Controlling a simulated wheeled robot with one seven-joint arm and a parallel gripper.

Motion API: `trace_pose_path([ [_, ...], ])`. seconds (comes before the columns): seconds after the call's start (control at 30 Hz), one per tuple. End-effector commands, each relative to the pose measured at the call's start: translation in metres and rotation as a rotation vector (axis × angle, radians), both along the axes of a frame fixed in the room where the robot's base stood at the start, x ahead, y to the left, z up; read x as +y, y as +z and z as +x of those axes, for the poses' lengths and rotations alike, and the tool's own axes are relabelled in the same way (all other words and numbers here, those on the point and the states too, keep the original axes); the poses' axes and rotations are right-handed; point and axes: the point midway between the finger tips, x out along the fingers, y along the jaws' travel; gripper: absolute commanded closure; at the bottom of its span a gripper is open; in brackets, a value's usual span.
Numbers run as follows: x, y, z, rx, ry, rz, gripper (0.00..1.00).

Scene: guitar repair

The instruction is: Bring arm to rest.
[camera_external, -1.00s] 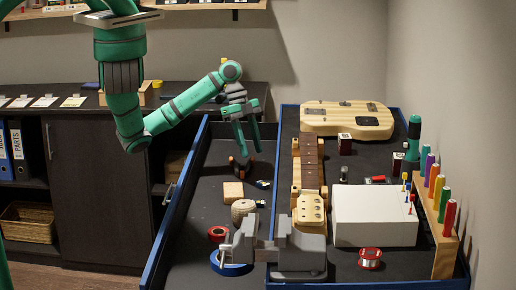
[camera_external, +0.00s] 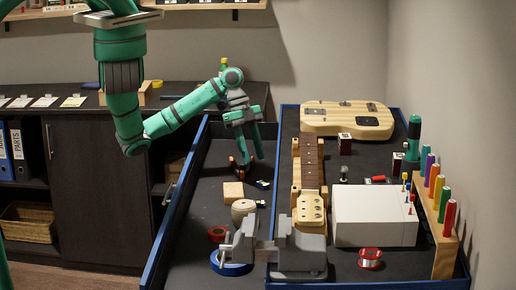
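My gripper (camera_external: 247,152) hangs from my green arm over the far end of the left tray, with its fingers pointing down. The two green fingers are spread apart, and I see nothing held between them. A dark and orange item (camera_external: 240,169) lies just below the fingertips; I cannot tell whether they touch it.
On the workbench are a guitar neck (camera_external: 309,175), guitar body (camera_external: 347,118), white box (camera_external: 374,217) and screwdriver rack (camera_external: 443,236).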

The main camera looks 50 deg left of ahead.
Motion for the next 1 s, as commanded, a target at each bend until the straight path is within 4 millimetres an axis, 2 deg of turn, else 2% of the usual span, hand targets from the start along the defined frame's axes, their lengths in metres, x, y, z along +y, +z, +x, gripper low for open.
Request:
trace_pose_path([
  [0.3, -0.021, -0.051, -0.001, 0.002, 0.0, 0.0, 0.61],
  [0.5, -0.03, -0.075, 0.0, 0.0, 0.002, 0.0, 0.61],
  [0.7, -0.029, -0.055, 0.0, -0.002, 0.001, 0.0, 0.61],
  [1.0, -0.029, -0.05, 0.0, 0.0, 0.001, 0.0, 0.61],
])
